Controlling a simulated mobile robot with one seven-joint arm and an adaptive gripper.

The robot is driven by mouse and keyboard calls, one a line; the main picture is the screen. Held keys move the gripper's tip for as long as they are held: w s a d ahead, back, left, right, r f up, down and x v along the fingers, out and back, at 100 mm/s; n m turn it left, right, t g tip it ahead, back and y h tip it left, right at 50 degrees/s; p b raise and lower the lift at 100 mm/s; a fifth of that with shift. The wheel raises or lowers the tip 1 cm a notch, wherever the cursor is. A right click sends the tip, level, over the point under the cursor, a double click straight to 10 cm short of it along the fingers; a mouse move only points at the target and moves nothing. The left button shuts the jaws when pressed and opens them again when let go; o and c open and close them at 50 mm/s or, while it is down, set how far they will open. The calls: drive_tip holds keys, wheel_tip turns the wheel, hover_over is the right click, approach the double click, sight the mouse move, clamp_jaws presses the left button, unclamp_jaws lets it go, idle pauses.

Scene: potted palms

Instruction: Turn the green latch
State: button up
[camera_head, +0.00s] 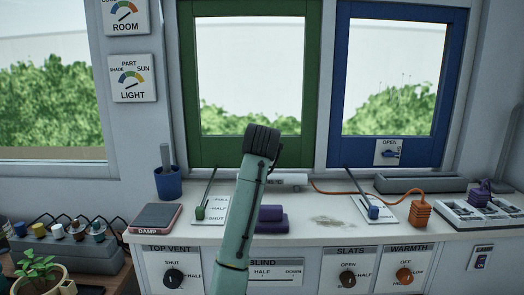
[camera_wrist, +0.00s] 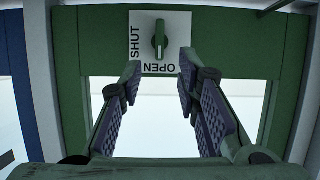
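The green latch (camera_wrist: 160,38) is on a white plate (camera_wrist: 140,20) marked SHUT and OPEN, fixed to the green window frame (camera_wrist: 95,45) in the wrist view. Its handle stands upright in that picture, in line with the OPEN word below it; SHUT runs up the left side. The lettering of OPEN is upside down there. My gripper (camera_wrist: 158,80) is open and empty, its fingertips just below the latch and to either side of it, apart from the handle. In the head view my arm rises before the green frame (camera_head: 190,80) and hides the latch.
A blue window frame (camera_head: 335,80) with a blue latch (camera_head: 390,153) stands to the right.

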drive_tip(key=shift+v, duration=2.2)
